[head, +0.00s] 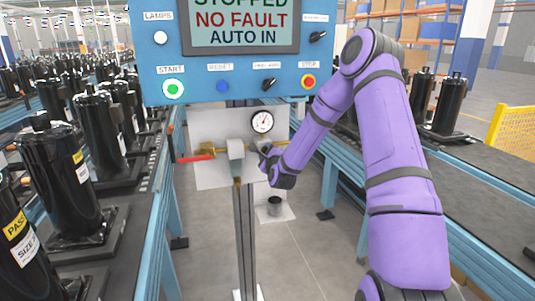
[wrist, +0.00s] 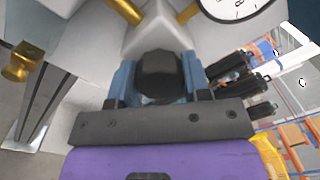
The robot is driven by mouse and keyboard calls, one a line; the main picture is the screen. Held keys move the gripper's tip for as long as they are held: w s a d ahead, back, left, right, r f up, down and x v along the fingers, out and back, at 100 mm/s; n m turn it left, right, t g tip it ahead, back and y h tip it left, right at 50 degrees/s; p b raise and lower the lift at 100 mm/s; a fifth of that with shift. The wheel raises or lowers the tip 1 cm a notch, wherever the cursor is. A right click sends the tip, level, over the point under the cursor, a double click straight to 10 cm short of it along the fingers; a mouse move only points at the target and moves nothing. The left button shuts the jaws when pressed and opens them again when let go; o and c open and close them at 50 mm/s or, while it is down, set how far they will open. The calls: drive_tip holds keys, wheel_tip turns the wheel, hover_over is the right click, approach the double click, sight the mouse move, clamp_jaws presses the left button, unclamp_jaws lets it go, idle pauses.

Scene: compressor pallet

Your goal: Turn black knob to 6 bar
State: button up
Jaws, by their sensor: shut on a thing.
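The black knob (wrist: 160,77) sits between the two blue-padded fingers of my gripper (wrist: 158,82) in the wrist view. The gripper is shut on it. The regulator also shows above the knob in the wrist view (wrist: 160,38). A round white pressure gauge (head: 262,121) stands just above the brass pipe; its needle points up and slightly right, but its numbers are too small to read. The wrist view cuts off most of the gauge (wrist: 238,6).
A red-handled valve (head: 197,157) is on the pipe left of the regulator. The blue control panel (head: 237,84) hangs above. Conveyors with black compressors (head: 58,185) run along both sides.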

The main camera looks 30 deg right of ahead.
drive_tip(key=shift+f+m, duration=0.1)
drive_tip(key=shift+m, duration=1.1)
drive_tip(key=o, duration=0.9)
drive_tip(key=shift+s, duration=0.1)
drive_tip(key=v, duration=1)
drive_tip(key=shift+s+a, duration=0.1)
drive_tip(key=shift+s, duration=0.2)
